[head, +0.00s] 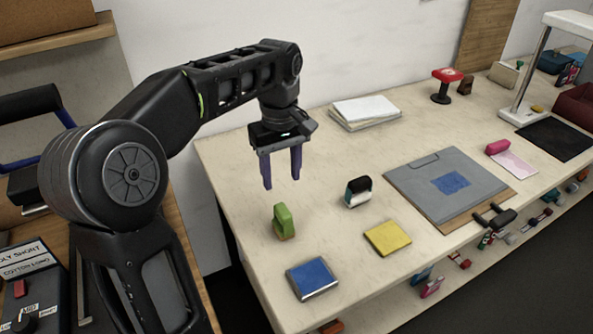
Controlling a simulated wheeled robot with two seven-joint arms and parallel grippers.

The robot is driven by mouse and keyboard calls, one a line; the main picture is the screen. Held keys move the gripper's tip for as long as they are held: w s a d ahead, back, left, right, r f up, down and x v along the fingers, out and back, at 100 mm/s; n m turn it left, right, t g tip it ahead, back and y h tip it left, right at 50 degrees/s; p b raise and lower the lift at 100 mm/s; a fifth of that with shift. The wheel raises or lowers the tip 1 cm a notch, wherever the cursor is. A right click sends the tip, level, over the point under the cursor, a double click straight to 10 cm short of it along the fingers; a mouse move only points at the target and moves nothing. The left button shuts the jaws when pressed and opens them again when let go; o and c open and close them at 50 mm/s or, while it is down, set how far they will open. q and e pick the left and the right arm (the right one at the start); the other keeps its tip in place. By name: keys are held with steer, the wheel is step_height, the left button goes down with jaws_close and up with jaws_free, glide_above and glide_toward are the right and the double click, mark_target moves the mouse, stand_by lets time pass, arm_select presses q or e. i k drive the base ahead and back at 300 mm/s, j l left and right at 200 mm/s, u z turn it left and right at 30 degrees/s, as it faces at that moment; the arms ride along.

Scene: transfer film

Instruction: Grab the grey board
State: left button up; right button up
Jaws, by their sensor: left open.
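The grey board (418,183) lies flat on the right part of the table, with a blue patch (451,182) on its surface and a clip-like strip at its far edge. A brown sheet or board (476,217) shows under its near right side. My left gripper (281,172) hangs fingers down above the left part of the table, open and empty. It is well to the left of the board and touches nothing. My right gripper is not in view.
On the table (333,174) are a green block (283,221), a black-and-white tool (357,191), a yellow pad (387,238), a blue pad (313,278), white paper (365,112), a dark roller-like tool (495,216) by the board and a pink block (497,147). A white stand (525,80) rises at the far right.

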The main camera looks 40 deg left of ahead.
mark_target(451, 190)
steer(key=i+z, duration=0.1)
steer(key=z, duration=0.65)
steer(key=i+z, duration=0.15)
steer(key=z, duration=0.25)
steer(key=i+z, duration=0.1)
steer(key=z, duration=0.25)
